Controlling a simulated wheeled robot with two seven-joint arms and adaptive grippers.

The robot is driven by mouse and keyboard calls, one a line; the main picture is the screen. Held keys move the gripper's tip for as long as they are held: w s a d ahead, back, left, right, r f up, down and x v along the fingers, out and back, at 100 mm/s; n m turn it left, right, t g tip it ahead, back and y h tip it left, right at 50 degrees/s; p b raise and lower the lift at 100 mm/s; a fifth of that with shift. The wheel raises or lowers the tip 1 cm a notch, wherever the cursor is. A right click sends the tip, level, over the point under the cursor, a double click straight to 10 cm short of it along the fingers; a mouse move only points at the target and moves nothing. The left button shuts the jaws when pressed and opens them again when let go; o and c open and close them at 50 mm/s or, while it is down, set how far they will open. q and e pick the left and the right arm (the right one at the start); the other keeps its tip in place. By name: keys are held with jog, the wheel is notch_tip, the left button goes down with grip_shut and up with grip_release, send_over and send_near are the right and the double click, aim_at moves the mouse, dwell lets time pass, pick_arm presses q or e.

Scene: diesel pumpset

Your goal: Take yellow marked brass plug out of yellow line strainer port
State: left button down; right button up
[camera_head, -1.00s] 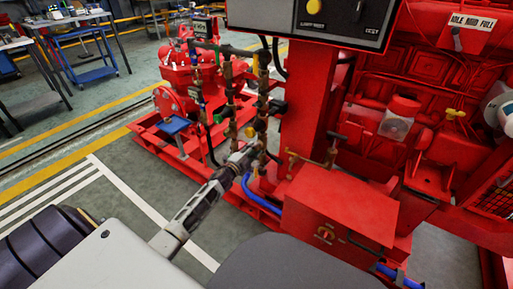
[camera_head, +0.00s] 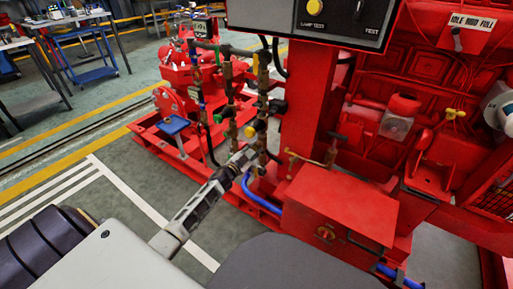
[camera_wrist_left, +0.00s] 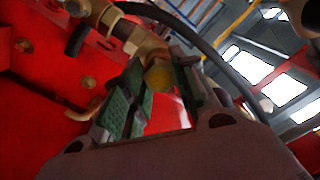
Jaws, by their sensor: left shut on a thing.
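In the head view my left gripper (camera_head: 248,156) is at the lower part of the upright brass pipework (camera_head: 262,100), shut on the plug, which the fingers largely hide there. My right gripper is not in view.
A red box (camera_head: 340,215) stands right of the gripper, with a blue hose (camera_head: 250,190) beside it. A yellow knob (camera_head: 250,131) sits just above the gripper. A dark hose (camera_wrist_left: 190,25) arches over the strainer in the wrist view. Open floor (camera_head: 125,205) lies to the left.

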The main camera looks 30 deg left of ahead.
pick_arm(q)
jog(key=shift+n, duration=0.6)
dwell(0.8)
jog(key=n, duration=1.7)
jog(key=shift+n, duration=3.5)
jog(key=c, duration=1.3)
grip_release()
jog(key=shift+o, duration=0.2)
